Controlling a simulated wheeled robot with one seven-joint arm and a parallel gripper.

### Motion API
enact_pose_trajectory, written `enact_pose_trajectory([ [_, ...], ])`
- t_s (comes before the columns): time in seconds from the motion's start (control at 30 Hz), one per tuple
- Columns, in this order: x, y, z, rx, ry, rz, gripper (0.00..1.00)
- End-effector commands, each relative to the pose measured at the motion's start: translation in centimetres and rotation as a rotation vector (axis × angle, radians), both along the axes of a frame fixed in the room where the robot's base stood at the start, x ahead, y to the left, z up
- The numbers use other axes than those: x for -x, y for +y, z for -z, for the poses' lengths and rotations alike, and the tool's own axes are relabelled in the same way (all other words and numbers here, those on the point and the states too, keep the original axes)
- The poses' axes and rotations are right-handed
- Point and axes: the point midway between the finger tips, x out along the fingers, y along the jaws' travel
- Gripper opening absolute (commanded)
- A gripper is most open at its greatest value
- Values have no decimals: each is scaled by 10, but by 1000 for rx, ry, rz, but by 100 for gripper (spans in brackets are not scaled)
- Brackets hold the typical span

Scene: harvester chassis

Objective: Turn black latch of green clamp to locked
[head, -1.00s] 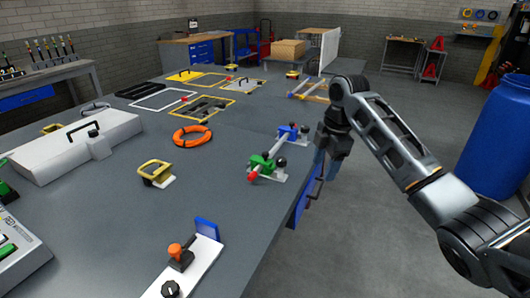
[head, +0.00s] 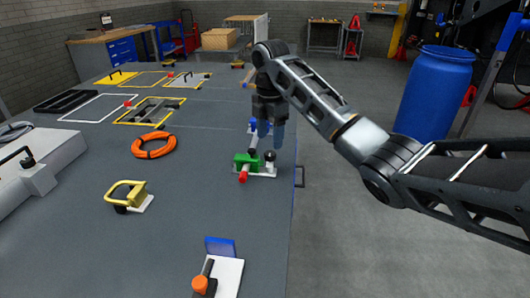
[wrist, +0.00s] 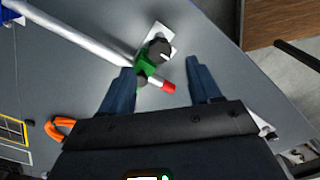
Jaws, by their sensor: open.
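The green clamp (head: 246,160) sits on a white plate near the table's right edge, with a red tip (head: 243,177) at its front. Its black latch (head: 270,156) stands at the right end of the plate. In the wrist view, the open fingers (wrist: 161,66) are either side of the green clamp (wrist: 148,65) and black latch (wrist: 160,50) in the picture, holding nothing. I cannot tell the exact height gap.
A yellow-handled clamp (head: 128,194) and an orange ring (head: 154,145) lie left of the green clamp. A white plate with an orange-knobbed lever (head: 200,285) is in front. A pale bar (wrist: 75,35) runs toward the green clamp. Open floor lies right of the table.

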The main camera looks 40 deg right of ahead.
Motion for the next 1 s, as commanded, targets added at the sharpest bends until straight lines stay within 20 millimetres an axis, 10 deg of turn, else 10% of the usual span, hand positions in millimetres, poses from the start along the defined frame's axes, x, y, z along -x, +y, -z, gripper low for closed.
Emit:
enact_pose_trajectory([
  [0.3, 0, 1, 44, 0, 1, -1, 63],
  [0.7, 0, 0, 52, 0, 0, -1, 63],
  [1.0, 0, 0, 52, 0, -1, -1, 34],
])
